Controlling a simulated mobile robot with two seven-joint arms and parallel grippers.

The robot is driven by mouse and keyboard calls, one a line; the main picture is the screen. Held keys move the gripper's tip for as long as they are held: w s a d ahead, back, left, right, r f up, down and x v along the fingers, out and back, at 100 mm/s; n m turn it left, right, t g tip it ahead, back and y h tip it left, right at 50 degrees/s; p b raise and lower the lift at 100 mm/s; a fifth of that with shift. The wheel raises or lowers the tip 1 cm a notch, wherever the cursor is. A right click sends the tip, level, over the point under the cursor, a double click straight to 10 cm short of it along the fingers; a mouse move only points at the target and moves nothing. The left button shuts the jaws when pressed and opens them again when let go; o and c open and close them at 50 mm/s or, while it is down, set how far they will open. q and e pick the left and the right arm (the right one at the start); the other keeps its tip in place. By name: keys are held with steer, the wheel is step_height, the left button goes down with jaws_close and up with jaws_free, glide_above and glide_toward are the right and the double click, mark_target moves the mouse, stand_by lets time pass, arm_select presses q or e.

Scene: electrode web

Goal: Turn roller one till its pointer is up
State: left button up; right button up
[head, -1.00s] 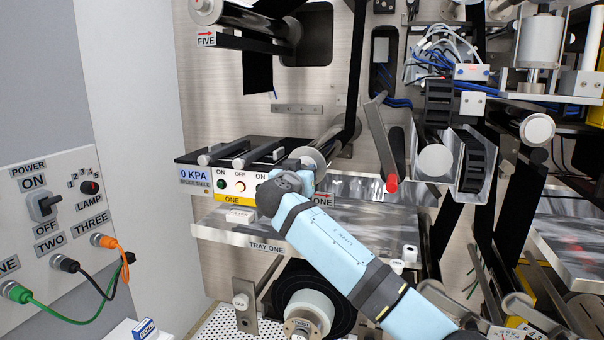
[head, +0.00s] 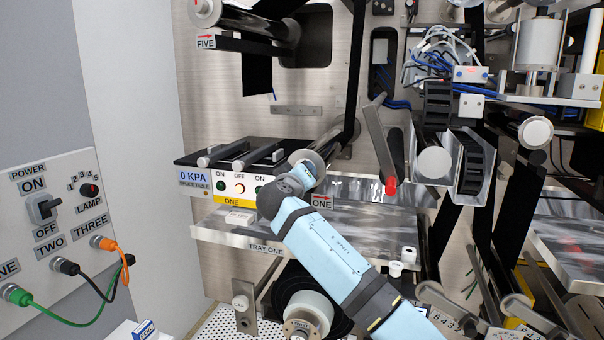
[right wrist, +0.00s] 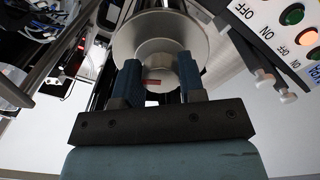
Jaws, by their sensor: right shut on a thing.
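Roller one (head: 328,146) is a shiny metal cylinder at the centre of the head view, above the ONE label with its red arrow (head: 322,201). In the right wrist view its round flanged end (right wrist: 160,38) faces me. A short red mark (right wrist: 152,82) shows between my fingers on the end, lying sideways in that picture. My right gripper (head: 310,170) is at the near end of the roller. In the right wrist view my right gripper (right wrist: 160,78) is shut on roller one, one dark finger on each side. My left gripper is not in view.
The splice table (head: 235,150) with its lit buttons (head: 240,187) is close to the left of the roller. Tray one (head: 225,232) lies below my right arm. A lever with a red tip (head: 391,187) stands to the right. A power panel (head: 60,235) is at far left.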

steer(key=shift+r+n+p, duration=0.15)
steer(key=shift+n+p, duration=3.7)
steer(key=shift+n, duration=2.45)
steer(key=o, duration=0.9)
steer(key=shift+o, duration=0.2)
steer(key=shift+s, duration=0.15)
